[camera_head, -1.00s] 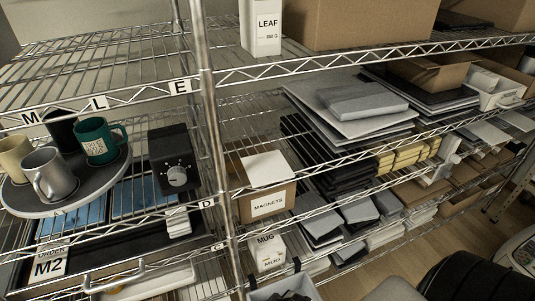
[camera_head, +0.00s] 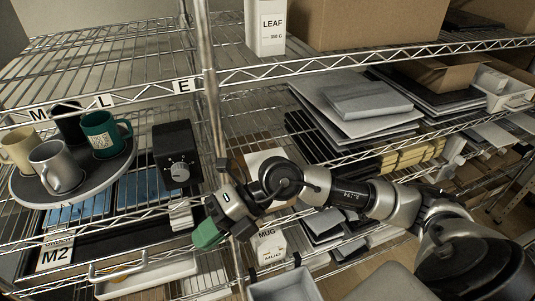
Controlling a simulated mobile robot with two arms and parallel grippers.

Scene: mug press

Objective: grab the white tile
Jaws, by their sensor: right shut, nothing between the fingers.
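Small white tiles (camera_head: 180,216) stand in a stack on the left shelf, just below the dark box with the dial. A flat white piece (camera_head: 262,160) lies on the carton right of the post, partly hidden behind my right arm; I cannot tell which of these is the white tile meant. My right gripper (camera_head: 207,235), with green fingertips, is shut and empty in front of the shelf post. In the picture it is just below and right of the stack, with no contact visible. My left gripper is not in view.
A round tray (camera_head: 22,197) with several mugs stands at the left, near the dial box (camera_head: 178,145). The metal post (camera_head: 208,90) and wire shelf edges are close to my right gripper. A grey bin (camera_head: 283,287) hangs below.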

